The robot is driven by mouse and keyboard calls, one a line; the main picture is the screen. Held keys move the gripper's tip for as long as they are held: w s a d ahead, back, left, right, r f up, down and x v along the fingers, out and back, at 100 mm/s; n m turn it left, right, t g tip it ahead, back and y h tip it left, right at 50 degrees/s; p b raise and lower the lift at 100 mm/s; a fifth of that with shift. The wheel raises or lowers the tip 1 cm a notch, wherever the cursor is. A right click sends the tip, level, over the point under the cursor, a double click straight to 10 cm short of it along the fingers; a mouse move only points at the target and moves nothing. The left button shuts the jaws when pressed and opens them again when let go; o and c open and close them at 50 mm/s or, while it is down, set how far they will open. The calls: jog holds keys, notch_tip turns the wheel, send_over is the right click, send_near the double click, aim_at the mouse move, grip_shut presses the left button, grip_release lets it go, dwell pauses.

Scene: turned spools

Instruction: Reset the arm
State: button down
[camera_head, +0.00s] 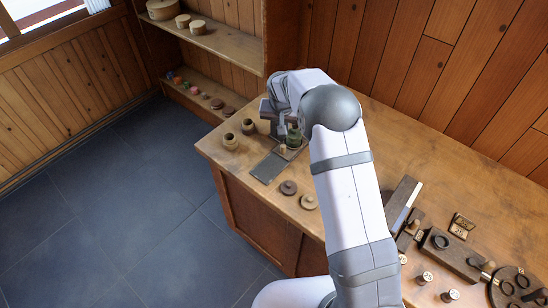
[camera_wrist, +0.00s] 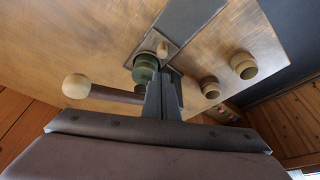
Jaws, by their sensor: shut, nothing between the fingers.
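My gripper (camera_head: 283,130) is above the far left part of the wooden workbench (camera_head: 370,142), partly hidden behind my own arm in the head view. In the wrist view its fingers (camera_wrist: 165,84) are together with nothing between them. A green turned spool (camera_wrist: 146,70) sits just beyond the fingertips on a small base at the end of a dark grey plate; the green also shows below the gripper in the head view (camera_head: 294,141). From these views I cannot tell the gap between fingers and spool.
Two hollow wooden pieces (camera_head: 230,142) stand left of the plate (camera_head: 269,168). A dark rod with a pale ball end (camera_wrist: 76,86) is close to my gripper. Tools and marked pegs (camera_head: 424,278) crowd the right. Shelves (camera_head: 225,42) stand behind.

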jog(key=shift+r, duration=0.7)
jog(key=shift+f, duration=0.1)
jog(key=s+d+f+n+g+b, duration=0.1)
jog(key=s+f+b, duration=0.4)
jog(key=s, duration=0.7)
jog(key=s+d+f+n+g+b, duration=0.1)
jog(key=s+f+b, duration=0.4)
jog(key=s, duration=0.8)
jog(key=s+d+f+n+g+y+b, duration=0.1)
jog(key=s+d+f+b, duration=0.2)
jog(key=s+b, duration=0.7)
notch_tip(320, 180, down, 2)
jog(key=shift+s+f+g, duration=0.2)
jog(key=shift+s+g, duration=0.2)
jog(key=shift+s, duration=0.75)
